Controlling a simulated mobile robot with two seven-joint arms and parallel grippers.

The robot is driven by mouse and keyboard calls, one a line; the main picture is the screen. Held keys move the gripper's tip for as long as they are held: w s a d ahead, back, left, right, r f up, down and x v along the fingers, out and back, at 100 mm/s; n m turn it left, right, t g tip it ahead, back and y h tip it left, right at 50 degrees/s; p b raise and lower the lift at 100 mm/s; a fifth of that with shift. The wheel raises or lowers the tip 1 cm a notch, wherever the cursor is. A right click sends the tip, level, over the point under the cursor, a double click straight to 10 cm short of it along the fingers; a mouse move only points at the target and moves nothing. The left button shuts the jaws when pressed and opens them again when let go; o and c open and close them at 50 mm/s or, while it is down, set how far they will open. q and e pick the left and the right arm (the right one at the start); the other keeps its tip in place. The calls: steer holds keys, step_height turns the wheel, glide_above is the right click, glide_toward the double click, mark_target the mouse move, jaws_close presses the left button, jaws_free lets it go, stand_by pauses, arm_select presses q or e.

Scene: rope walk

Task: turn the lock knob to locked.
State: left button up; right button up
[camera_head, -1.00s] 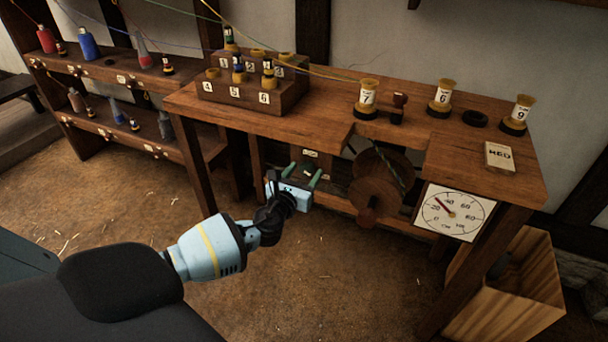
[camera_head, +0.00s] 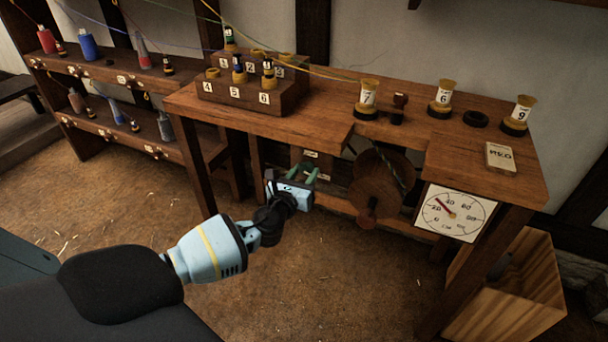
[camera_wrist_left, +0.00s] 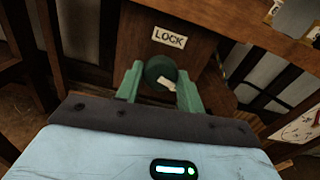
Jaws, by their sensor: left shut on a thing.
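The lock knob (camera_wrist_left: 160,70) is a dark green round knob with a white pointer, which points down and to the right in the left wrist view. It sits on a brown wooden panel below a white "LOCK" label (camera_wrist_left: 169,38). My left gripper (camera_wrist_left: 160,88) has its green fingers on either side of the knob and is shut on it. In the head view my left gripper (camera_head: 303,173) reaches under the bench, and the knob is hidden behind it. The right gripper is not in view.
The wooden bench (camera_head: 330,120) carries a numbered spool rack (camera_head: 240,103) and several loose spools. A wooden wheel (camera_head: 378,180) stands right of my gripper, and a dial (camera_head: 452,213) hangs further right. The floor in front is clear.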

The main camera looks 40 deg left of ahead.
arm_select(q)
steer(key=n+b, duration=0.1)
steer(key=n, duration=0.2)
steer(key=shift+f, duration=0.1)
steer(key=n, duration=0.3)
steer(key=shift+b, duration=0.4)
steer(key=n+b, duration=0.1)
steer(key=n, duration=0.5)
steer(key=shift+d, duration=0.1)
steer(key=n, duration=0.4)
steer(key=shift+n, duration=0.4)
steer(key=shift+r+n+p, duration=0.2)
steer(key=shift+n+p, duration=0.25)
steer(key=shift+n, duration=1.85)
steer(key=o, duration=1)
steer(key=shift+c, duration=0.2)
